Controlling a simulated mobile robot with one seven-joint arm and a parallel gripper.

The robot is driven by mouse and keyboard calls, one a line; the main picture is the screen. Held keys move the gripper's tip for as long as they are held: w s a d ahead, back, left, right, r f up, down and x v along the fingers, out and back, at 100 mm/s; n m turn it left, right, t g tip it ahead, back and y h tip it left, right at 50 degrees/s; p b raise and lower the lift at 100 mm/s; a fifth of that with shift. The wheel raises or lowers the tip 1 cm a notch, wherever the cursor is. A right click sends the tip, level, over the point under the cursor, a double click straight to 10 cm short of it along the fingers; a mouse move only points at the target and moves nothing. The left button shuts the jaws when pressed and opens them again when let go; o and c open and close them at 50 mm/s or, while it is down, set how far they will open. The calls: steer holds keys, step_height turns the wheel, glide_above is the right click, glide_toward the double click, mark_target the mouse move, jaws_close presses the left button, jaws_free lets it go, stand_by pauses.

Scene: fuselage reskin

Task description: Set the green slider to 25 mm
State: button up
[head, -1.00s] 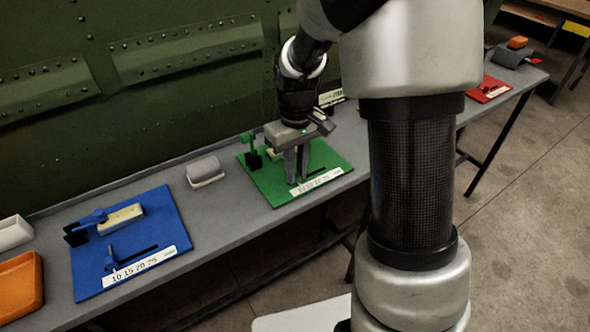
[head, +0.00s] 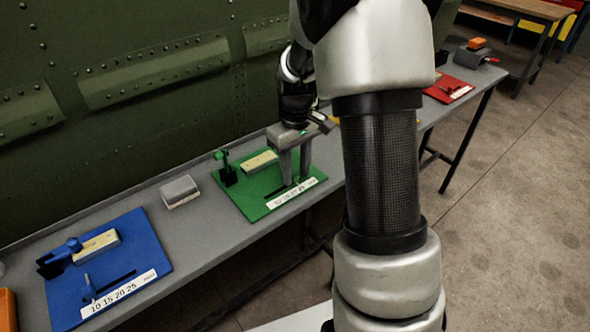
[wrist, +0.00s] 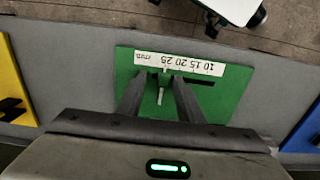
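The green board (head: 258,208) lies on the bench with a white scale strip (head: 292,194) along its front edge. In the wrist view the strip (wrist: 205,67) is upside down, with 10 on the right and 25 towards the left. The green slider's upright handle (wrist: 162,88) stands near the 25 end, left of the dark slot (wrist: 200,82). My gripper (wrist: 160,78) is over the board, with a finger on each side of the handle and gaps showing. In the head view my gripper (head: 295,178) hides the slider. The exact reading cannot be told.
A green clamp post (head: 227,170) and a pale block (head: 259,161) are on the board behind my gripper. A blue board (head: 140,258) is to the left, a grey block (head: 180,191) between. A red board (head: 450,90) is far right. The green fuselage wall (head: 150,120) backs the bench.

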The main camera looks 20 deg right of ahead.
mark_target(296, 174)
step_height(296, 174, up, 18)
steer(key=p, duration=0.3)
steer(key=shift+f, duration=0.25)
steer(key=s+a+r+m+t, duration=0.2)
steer(key=s+a+t, duration=0.15)
steer(key=s, duration=0.75)
steer(key=s+a+r+m+t, duration=0.2)
steer(key=s+a+r, duration=0.15)
steer(key=s, duration=0.65)
step_height(296, 174, up, 12)
steer(key=p, duration=1.2)
steer(key=shift+a+f, duration=0.2)
